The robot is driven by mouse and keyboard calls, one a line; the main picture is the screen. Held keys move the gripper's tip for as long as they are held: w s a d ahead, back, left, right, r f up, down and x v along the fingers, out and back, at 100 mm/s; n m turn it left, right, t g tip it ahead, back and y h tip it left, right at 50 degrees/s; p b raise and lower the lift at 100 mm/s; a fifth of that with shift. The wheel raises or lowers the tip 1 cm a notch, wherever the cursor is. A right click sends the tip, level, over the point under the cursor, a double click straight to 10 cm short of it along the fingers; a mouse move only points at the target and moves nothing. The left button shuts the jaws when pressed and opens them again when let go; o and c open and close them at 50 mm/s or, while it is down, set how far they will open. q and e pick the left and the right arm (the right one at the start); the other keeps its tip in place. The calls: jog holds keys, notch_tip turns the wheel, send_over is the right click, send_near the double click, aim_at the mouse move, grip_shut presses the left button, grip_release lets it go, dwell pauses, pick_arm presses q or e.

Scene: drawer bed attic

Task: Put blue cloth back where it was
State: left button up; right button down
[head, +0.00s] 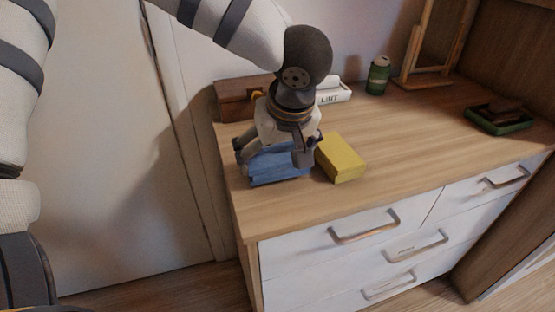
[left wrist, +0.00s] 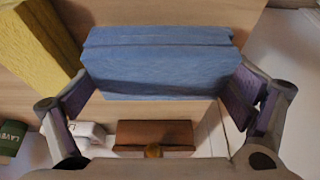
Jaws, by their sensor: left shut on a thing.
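The blue cloth (head: 279,166) is a folded block at the left end of the wooden dresser top (head: 400,145). My left gripper (head: 277,155) comes down over it from above and is shut on it. In the left wrist view the cloth (left wrist: 158,62) spans between the two fingers of the gripper (left wrist: 165,98). Whether the cloth rests on the top or hangs just above it, I cannot tell. My right gripper is in neither view.
A yellow block (head: 341,158) lies close to the right of the cloth. Behind are a brown box (head: 236,98), a white item marked LINT (head: 333,92) and a green can (head: 378,76). A green tray (head: 499,120) is at right. The middle of the top is clear.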

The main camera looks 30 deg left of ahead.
pick_arm(q)
jog(key=shift+f, duration=0.95)
jog(key=o, duration=0.6)
jog(key=shift+o, duration=0.2)
jog(key=shift+r, duration=0.1)
jog(key=v, duration=1.2)
jog(key=shift+w, duration=0.1)
